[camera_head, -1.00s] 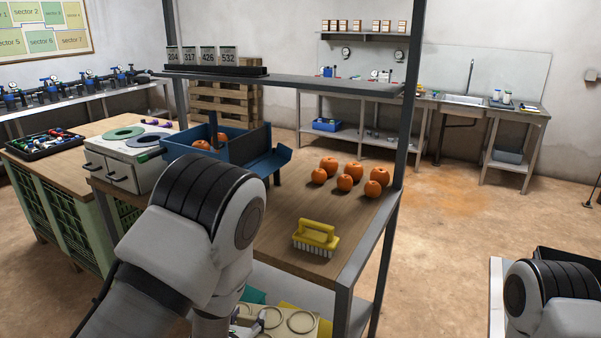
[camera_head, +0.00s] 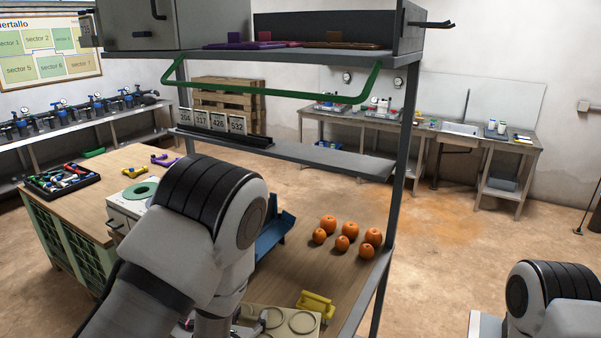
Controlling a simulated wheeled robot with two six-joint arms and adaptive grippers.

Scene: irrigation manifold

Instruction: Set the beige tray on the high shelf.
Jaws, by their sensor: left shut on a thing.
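The beige tray (camera_head: 292,332), with round openings in its top, shows at the bottom edge, cut off by the frame. My left gripper (camera_head: 264,320) is shut on its left side; my forearm hides most of the gripper. The tray is in front of the rack and overlaps the yellow brush in the picture. The rack's top shelf (camera_head: 290,57) is high above the tray. A lower, middle shelf (camera_head: 340,161) sits under it. My right gripper is out of view; only part of that arm shows at lower right.
The top shelf carries a grey box (camera_head: 150,25) and flat purple and brown items (camera_head: 340,45). A green bar (camera_head: 275,95) hangs below its front. Number cards (camera_head: 212,121) fill the middle shelf's left; its right is bare. Several oranges (camera_head: 342,243) and the yellow brush (camera_head: 318,302) lie below.

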